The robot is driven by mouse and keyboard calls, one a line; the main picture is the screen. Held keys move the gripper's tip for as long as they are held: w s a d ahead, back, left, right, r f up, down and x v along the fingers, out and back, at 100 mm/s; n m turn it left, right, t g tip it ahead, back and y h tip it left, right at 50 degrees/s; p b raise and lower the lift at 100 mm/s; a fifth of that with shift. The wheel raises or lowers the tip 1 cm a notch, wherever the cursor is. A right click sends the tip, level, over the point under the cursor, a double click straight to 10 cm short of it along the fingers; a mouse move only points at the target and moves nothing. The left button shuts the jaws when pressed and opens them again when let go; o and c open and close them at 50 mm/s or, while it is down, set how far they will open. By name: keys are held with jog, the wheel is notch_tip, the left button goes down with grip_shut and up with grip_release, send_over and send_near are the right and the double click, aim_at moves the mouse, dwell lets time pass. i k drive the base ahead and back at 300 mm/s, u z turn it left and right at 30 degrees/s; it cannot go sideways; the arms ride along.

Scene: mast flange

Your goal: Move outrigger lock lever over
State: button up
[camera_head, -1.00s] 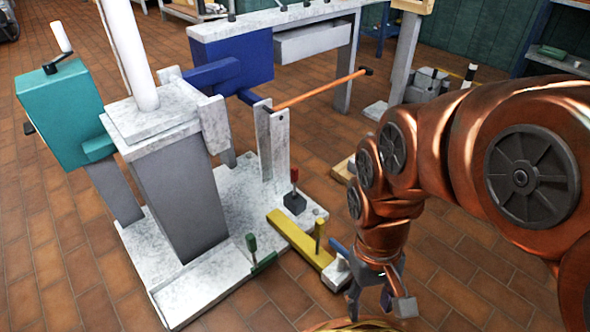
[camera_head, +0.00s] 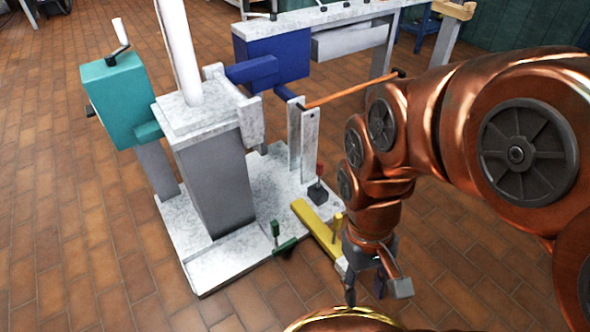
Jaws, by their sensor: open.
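A mast stand has a pale speckled base plate (camera_head: 180,228). Three small upright levers show at its near right side: a green-handled one (camera_head: 275,231), a yellow one (camera_head: 337,228) on a yellow beam (camera_head: 313,222), and a red-handled one (camera_head: 319,172) on a dark block. I cannot tell which is the outrigger lock lever. My gripper (camera_head: 376,286) is open and empty, pointing down to the right of the yellow beam's near end. It partly hides that end, and I see no contact with any lever.
The tiled floor (camera_head: 80,260) at left is clear.

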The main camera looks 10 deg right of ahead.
aim_at(320, 165)
jog(key=u, duration=2.35)
jog(key=k, duration=0.6)
jog(key=z, duration=1.55)
